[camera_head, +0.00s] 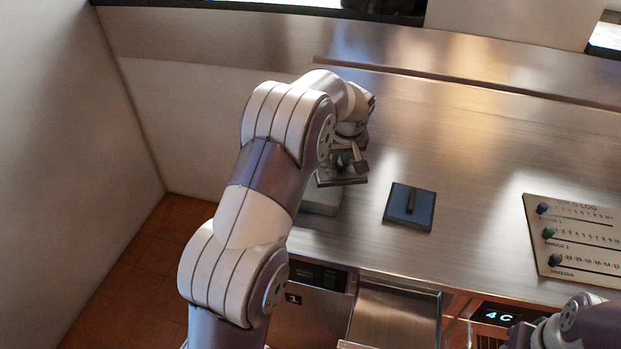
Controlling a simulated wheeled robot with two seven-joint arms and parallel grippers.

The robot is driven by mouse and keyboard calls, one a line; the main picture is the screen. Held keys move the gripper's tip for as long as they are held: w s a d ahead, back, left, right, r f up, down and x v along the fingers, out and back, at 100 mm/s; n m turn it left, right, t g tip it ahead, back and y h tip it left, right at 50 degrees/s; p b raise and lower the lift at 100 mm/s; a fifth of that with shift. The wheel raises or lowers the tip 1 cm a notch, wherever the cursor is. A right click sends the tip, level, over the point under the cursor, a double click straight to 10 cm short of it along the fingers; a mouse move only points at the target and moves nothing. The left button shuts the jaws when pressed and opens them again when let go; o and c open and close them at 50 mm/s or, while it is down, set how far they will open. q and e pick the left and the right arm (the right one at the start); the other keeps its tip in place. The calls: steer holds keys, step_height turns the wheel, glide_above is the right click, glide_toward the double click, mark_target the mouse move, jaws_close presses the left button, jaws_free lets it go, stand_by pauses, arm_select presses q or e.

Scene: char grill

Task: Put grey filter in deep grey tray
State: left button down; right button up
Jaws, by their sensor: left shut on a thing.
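My left gripper (347,163) is at the left part of the steel counter, pointing down. It is shut on a dark grey flat piece (342,180), which looks like the grey filter; the fingers and wrist hide much of it. A pale grey box-like thing (323,201) stands right below the held piece and may be the deep grey tray. Its inside is hidden, and I cannot tell whether the piece touches it. My right arm shows at the lower right corner, with its fingertips out of sight.
A blue-grey square plate with a dark handle bar (425,217) lies on the counter right of the gripper. A cream panel with knobs (575,240) lies farther right. An open steel drawer (394,318) juts out at the front. The counter's back middle is clear.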

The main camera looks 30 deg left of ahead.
arm_select(q)
steer(key=a+f, duration=0.1)
steer(key=a, duration=0.1)
steer(key=s+a+f+p, duration=0.1)
steer(key=a, duration=0.1)
steer(key=a+f, duration=0.1)
steer(key=a, duration=0.2)
steer(key=shift+s+f, duration=0.15)
steer(key=shift+s, duration=0.1)
steer(key=f, duration=0.1)
steer(key=f+p, duration=0.1)
steer(key=f, duration=0.2)
steer(key=shift+a+f, duration=0.3)
steer(key=shift+f, duration=0.3)
steer(key=c, duration=1.1)
jaws_free()
arm_select(e)
steer(key=r, duration=0.2)
steer(key=shift+s+a+r, duration=0.1)
steer(key=shift+s+r, duration=0.1)
steer(key=shift+r, duration=0.2)
steer(key=shift+r, duration=0.1)
